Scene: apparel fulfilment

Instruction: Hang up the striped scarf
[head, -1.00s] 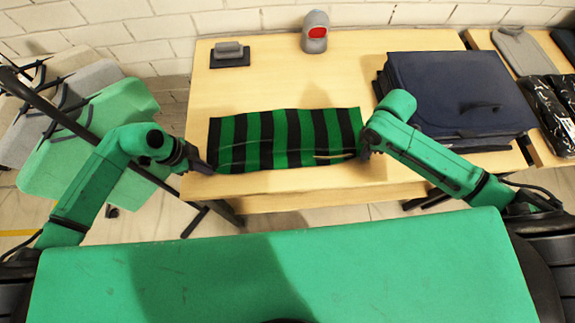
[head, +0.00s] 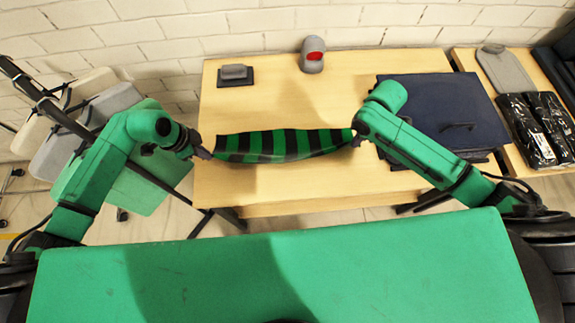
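The striped scarf (head: 280,146), green and black, hangs stretched between my two grippers in front of the table, with its middle sagging a little. My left gripper (head: 207,153) is at the scarf's left end and appears shut on it. My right gripper (head: 354,138) is at the scarf's right end and appears shut on it. The fingertips are small and partly hidden by the cloth. A dark rail (head: 50,108) at the left carries several hanging garments, including a green one (head: 160,185), partly hidden behind my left arm.
The wooden table (head: 300,190) is mostly clear. A dark blue box (head: 425,100) lies at its right, close to my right arm. A grey device with a red face (head: 312,56) and a small dark stand (head: 235,75) are at the back. Black packages (head: 540,130) lie on the right table.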

